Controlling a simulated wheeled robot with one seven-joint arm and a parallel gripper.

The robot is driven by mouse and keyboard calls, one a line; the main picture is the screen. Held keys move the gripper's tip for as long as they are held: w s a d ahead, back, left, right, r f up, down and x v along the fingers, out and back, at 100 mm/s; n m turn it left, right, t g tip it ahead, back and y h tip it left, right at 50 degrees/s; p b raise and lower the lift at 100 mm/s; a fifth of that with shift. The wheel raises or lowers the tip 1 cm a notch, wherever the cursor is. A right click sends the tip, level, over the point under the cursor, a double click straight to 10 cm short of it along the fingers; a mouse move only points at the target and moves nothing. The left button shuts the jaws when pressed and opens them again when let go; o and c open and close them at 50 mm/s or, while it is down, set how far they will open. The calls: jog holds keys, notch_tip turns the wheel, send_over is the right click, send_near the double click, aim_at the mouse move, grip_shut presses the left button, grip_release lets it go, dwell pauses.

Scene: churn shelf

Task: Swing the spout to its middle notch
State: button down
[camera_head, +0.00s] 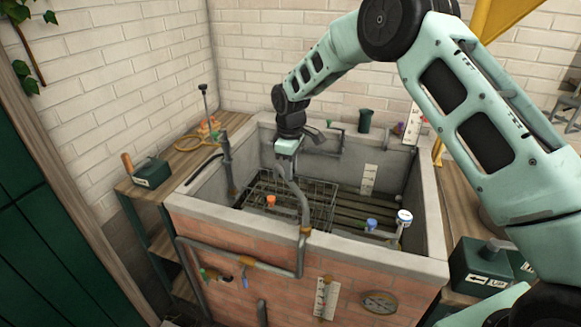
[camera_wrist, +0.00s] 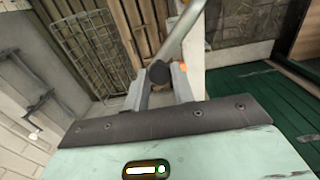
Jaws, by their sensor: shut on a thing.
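The spout (camera_head: 303,205) is a bent grey pipe that rises from the front rim of the brick basin and reaches up and back over the wire rack. My gripper (camera_head: 286,158) is above the rack at the spout's upper end. In the wrist view my gripper (camera_wrist: 164,78) has its two grey fingers on either side of the spout's dark round end, shut on it. The grey spout (camera_wrist: 185,32) runs up and right from there. I cannot make out the notches.
The brick basin (camera_head: 210,208) holds a wire rack (camera_head: 262,190) and dark slats (camera_head: 355,207). An orange-capped valve (camera_head: 271,201), a blue knob (camera_head: 371,223) and a white-topped fitting (camera_head: 404,216) stand near its front. A grey upright pipe (camera_head: 227,160) stands at the left wall.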

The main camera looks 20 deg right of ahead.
jog(key=s+d+m+b, duration=0.1)
jog(key=d+m+b, duration=0.2)
jog(key=d+m, duration=0.4)
jog(key=shift+s+d+m+b, duration=0.25)
jog(key=shift+s+m+b, duration=0.1)
jog(key=shift+m, duration=0.65)
jog(key=shift+r, duration=0.1)
jog(key=c, duration=1.2)
grip_release()
